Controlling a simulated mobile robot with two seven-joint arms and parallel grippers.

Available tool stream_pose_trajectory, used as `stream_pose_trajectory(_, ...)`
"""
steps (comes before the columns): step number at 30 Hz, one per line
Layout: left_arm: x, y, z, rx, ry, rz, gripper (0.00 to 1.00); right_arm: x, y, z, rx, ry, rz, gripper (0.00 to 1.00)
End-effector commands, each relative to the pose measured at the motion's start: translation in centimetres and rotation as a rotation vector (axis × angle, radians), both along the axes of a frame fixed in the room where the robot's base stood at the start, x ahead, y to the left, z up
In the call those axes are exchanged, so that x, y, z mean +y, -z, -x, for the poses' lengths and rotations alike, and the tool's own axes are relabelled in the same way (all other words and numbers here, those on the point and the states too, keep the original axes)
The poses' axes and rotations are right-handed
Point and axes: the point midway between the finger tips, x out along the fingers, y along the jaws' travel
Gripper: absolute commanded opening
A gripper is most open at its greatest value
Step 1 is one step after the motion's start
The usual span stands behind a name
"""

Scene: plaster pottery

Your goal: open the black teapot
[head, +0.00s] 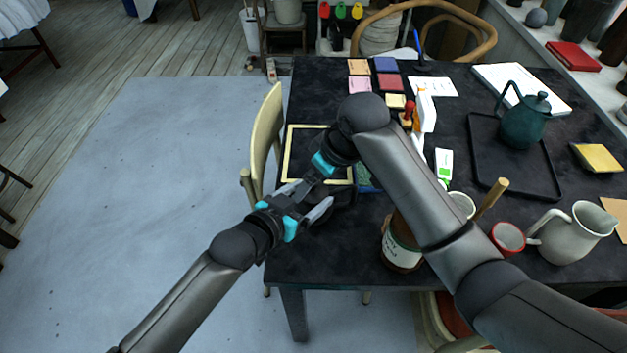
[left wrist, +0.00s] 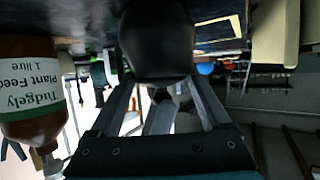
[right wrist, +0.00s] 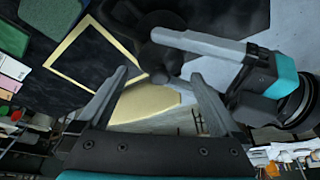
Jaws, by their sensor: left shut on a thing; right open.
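The black teapot (head: 344,196) stands near the left edge of the dark table, largely hidden behind my grippers in the head view. In the left wrist view its dark body (left wrist: 157,40) fills the space beyond the fingertips. My left gripper (head: 316,201) is shut on a part of the teapot; the exact part is hard to tell. My right gripper (head: 296,191) is open above the teapot's left side. In the right wrist view a small dark rounded part (right wrist: 160,77) shows between its open fingers, and the left gripper (right wrist: 190,45) reaches the dark teapot from the right.
A brown plant feed bottle (head: 400,247) stands close to my right forearm. A pale frame (head: 288,155) lies behind the teapot, and a chair (head: 265,135) stands at the table's left edge. A teal teapot (head: 522,125) sits on a black tray (head: 487,160). A cream jug (head: 572,235) stands right.

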Motion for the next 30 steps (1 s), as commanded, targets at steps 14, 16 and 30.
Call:
stream_pose_trajectory(14, 0.0, 0.1, 0.0, 0.001, -0.001, -0.002, 0.0, 0.6, 1.8, -0.5, -0.001, -0.001, 0.001, 1.0)
stream_pose_trajectory(16, 0.0, 0.1, 0.0, 0.001, -0.001, -0.002, 0.0, 0.6, 1.8, -0.5, 0.0, 0.0, 0.0, 1.0)
stream_pose_trajectory(30, 0.0, 0.1, 0.0, 0.002, -0.001, -0.003, 0.0, 0.6, 1.8, -0.5, 0.0, 0.0, 0.0, 0.48)
